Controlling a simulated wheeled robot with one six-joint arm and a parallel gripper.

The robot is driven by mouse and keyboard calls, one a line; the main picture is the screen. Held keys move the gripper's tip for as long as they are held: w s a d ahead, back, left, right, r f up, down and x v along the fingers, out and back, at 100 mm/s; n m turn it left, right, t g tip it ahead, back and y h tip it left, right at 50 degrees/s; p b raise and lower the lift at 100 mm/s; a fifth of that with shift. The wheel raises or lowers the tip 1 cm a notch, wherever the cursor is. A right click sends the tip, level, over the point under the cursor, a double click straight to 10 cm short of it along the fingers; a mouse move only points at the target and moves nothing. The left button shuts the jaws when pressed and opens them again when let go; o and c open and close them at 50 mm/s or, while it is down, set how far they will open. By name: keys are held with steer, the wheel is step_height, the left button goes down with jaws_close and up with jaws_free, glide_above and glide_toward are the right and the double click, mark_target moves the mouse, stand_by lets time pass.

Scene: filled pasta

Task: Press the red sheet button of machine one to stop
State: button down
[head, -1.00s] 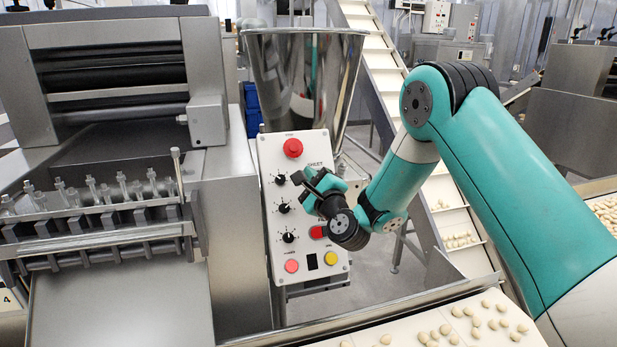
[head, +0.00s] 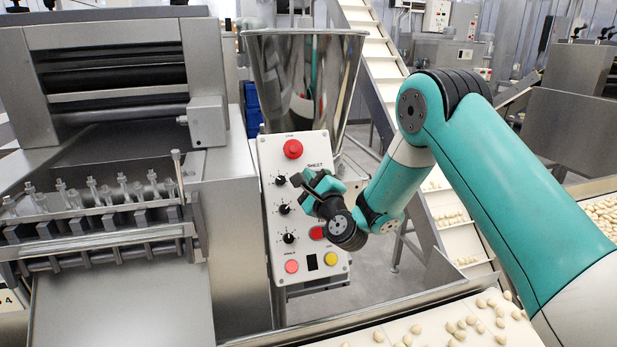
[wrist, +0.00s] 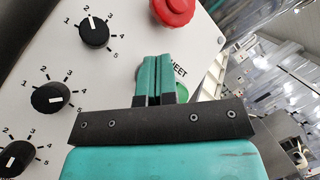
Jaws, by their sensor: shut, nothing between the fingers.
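The control panel (head: 268,215) of the machine carries a SHEET label, which shows in the wrist view (wrist: 180,68) and beside my gripper in the head view. A green button (wrist: 186,95) lies under that label, partly hidden by my fingers. A square red button (head: 317,232) sits lower on the panel, partly covered by my wrist. A large red mushroom button (head: 293,149) is at the panel's top; it also shows in the wrist view (wrist: 173,9). My gripper (head: 297,179) is shut and empty in front of the panel; contact cannot be told.
Several black knobs (head: 285,209) line the panel's left side. A pink-red button (head: 292,267) and a yellow button (head: 331,259) sit at the bottom. A steel hopper (head: 305,80) stands behind. A belt with pasta (head: 400,335) runs in front.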

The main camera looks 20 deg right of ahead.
steer(key=shift+w+f+p, duration=0.2)
steer(key=shift+w+p, duration=0.15)
steer(key=shift+p, duration=0.05)
stand_by(0.5)
steer(key=shift+s, duration=0.1)
steer(key=shift+s+r+b, duration=0.45)
steer(key=shift+s+b, duration=0.15)
steer(key=shift+b, duration=0.15)
steer(key=shift+s, duration=0.1)
steer(key=s+r, duration=0.1)
steer(key=s+b, duration=0.1)
steer(key=s+r+b, duration=0.1)
steer(key=s, duration=0.1)
steer(key=shift+r, duration=0.3)
stand_by(0.4)
